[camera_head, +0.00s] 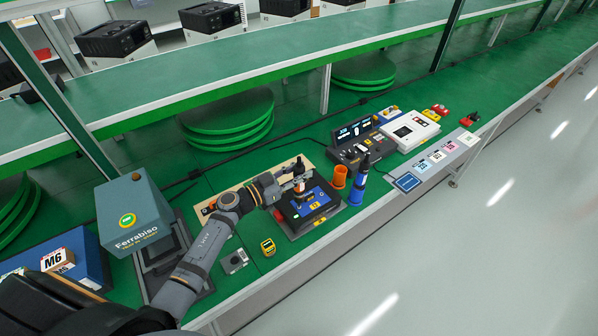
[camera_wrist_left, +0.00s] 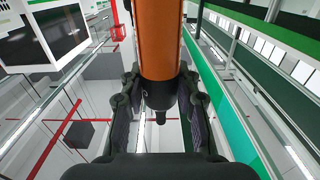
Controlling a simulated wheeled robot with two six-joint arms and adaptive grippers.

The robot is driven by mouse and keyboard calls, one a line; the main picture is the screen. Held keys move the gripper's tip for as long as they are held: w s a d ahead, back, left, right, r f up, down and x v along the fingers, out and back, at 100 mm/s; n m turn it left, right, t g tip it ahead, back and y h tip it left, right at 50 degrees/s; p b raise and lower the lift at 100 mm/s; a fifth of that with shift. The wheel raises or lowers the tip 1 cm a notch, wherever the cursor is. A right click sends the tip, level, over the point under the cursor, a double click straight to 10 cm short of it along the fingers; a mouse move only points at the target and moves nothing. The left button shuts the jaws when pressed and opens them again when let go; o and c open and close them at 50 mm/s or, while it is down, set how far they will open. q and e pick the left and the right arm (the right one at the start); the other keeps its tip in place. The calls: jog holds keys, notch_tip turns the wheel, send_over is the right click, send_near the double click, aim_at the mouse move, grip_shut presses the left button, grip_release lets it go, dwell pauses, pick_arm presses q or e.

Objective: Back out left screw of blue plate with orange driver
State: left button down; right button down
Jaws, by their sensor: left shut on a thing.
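My left gripper (camera_head: 291,188) is shut on the orange driver (camera_head: 299,184), which stands roughly upright over the left part of the blue plate (camera_head: 322,204). In the left wrist view the driver's orange body (camera_wrist_left: 160,40) runs down between the two dark fingers, with its dark lower end below. The blue plate lies on a dark fixture on the green bench. The left screw is hidden by my gripper and the driver. I cannot tell whether the driver's tip touches a screw. My right gripper is not in view.
An orange cup (camera_head: 339,177) and a blue holder (camera_head: 357,190) with a dark-topped tool stand just right of the plate. A dark console (camera_head: 357,142) and a white case (camera_head: 410,130) lie beyond. A yellow device (camera_head: 268,247) lies near the front edge.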

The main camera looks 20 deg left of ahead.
pick_arm(q)
jog(key=shift+s+f+p, duration=0.15)
jog(key=shift+f+p, duration=0.15)
jog(key=shift+p, duration=0.1)
dwell(0.5)
jog(key=shift+r+p, duration=0.35)
jog(key=shift+p, duration=1.7)
dwell(2.4)
jog(key=shift+r, duration=0.1)
jog(key=r+p, duration=0.2)
jog(key=shift+w+r+p, duration=0.1)
jog(key=shift+w+p, duration=0.15)
jog(key=shift+p, duration=0.1)
notch_tip(320, 180, up, 4)
jog(key=p, duration=0.4)
jog(key=shift+p, duration=0.3)
